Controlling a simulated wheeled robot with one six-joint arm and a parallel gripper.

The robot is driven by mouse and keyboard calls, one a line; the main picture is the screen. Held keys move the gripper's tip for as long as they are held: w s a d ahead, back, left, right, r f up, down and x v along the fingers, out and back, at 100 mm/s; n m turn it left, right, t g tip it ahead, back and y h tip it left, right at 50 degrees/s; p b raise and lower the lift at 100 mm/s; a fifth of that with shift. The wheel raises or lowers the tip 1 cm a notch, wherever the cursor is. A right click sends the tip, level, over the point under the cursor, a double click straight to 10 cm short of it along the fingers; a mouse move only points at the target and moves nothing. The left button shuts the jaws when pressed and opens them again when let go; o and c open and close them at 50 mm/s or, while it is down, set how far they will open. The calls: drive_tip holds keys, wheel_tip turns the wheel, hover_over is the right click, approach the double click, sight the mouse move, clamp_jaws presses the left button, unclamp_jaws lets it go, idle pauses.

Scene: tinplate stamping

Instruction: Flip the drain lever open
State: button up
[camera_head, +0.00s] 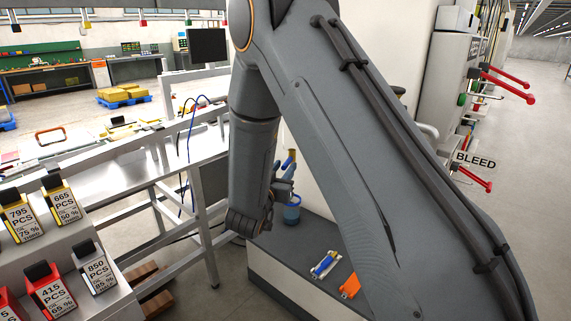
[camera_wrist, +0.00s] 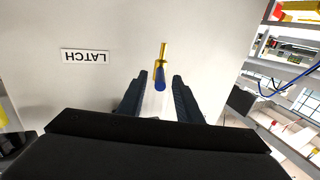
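A small lever with a blue grip and a brass-yellow end (camera_wrist: 160,72) stands out from the pale wall in the wrist view. No drain label is readable on it. My gripper (camera_wrist: 159,84) is open, with one dark finger on each side of the lever and visible gaps between. I cannot tell how deep the lever sits between the fingers. In the head view, the blue and yellow lever part (camera_head: 290,161) shows just beside my gripper (camera_head: 279,193), above a blue bowl (camera_head: 292,210). My arm covers much of that wall.
An upside-down LATCH label (camera_wrist: 85,56) is on the wall. A grey ledge (camera_head: 300,240) below holds a blue-yellow item (camera_head: 325,264) and an orange item (camera_head: 350,286). Red levers and a BLEED sign (camera_head: 476,162) are at right. A metal-framed bench (camera_head: 150,170) stands left.

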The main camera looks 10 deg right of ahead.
drive_tip(key=shift+x, duration=0.9)
clamp_jaws()
